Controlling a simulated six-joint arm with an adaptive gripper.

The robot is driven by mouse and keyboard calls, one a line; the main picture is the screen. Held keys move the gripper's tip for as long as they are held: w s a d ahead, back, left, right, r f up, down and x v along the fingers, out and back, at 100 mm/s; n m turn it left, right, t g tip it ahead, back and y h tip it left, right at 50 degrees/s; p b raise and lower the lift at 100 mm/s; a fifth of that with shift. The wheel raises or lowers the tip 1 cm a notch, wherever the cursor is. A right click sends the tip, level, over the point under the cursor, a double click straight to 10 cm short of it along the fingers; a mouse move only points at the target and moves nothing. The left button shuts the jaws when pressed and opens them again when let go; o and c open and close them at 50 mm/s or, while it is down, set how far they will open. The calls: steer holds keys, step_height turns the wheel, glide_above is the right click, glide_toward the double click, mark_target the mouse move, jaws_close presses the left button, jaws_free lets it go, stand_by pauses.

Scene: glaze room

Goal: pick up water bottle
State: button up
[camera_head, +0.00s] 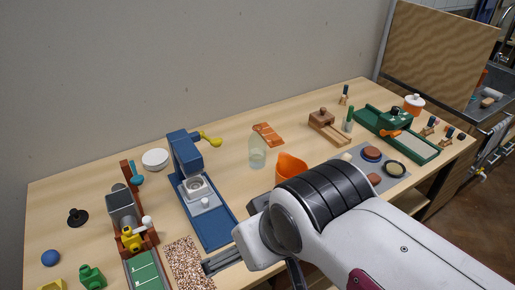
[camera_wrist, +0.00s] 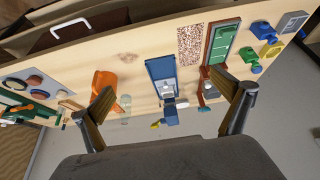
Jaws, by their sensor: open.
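The water bottle (camera_head: 257,150) is a clear, pale green bottle standing upright near the middle of the table in the head view. An orange cup-like container (camera_head: 291,168) stands just in front and to the right of it. In the wrist view the bottle (camera_wrist: 126,102) shows faintly beyond the orange container, close to the left finger. My gripper (camera_wrist: 177,95) is open, its two fingers wide apart with nothing between their tips. In the head view my arm reaches in from the lower right and mostly hides the gripper; it is apart from the bottle.
A blue machine (camera_head: 207,205) stands left of the bottle. An orange-brown flat piece (camera_head: 268,134) and a wooden box (camera_head: 322,121) lie behind and to the right. A grey mat (camera_head: 378,165) with round pieces and a green tray (camera_head: 425,150) are farther right.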

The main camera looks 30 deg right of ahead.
mark_target(255, 153)
steer(key=c, duration=1.2)
steer(key=shift+o, duration=0.2)
steer(key=shift+w, duration=0.15)
steer(key=w+f+m+t, duration=0.1)
steer(key=w+f+m, duration=0.3)
steer(key=w+m, duration=0.85)
steer(key=w+d+f+m+h, duration=0.1)
steer(key=w+d+f, duration=0.2)
steer(key=w, duration=0.3)
steer(key=w+d+f+m+t+h, duration=0.1)
steer(key=w+d+f, duration=0.2)
steer(key=w, duration=0.3)
steer(key=w+d+f+m+t+h, duration=0.1)
steer(key=w+d+f, duration=0.3)
steer(key=w, duration=0.2)
steer(key=shift+w+d, duration=0.15)
steer(key=shift+w, duration=0.2)
steer(key=d+n+h, duration=0.1)
steer(key=d, duration=0.1)
steer(key=w+d+n+h, duration=0.1)
steer(key=d+n, duration=0.1)
steer(key=w+d+n+t+h, duration=0.1)
steer(key=d+h, duration=0.1)
steer(key=shift+w+f+n, duration=0.1)
steer(key=shift+f+n, duration=0.05)
steer(key=shift+n, duration=0.2)
steer(key=shift+d+r+n+h, duration=0.2)
steer(key=shift+d+n+h, duration=0.9)
steer(key=shift+d, duration=0.1)
steer(key=shift+d, duration=0.1)
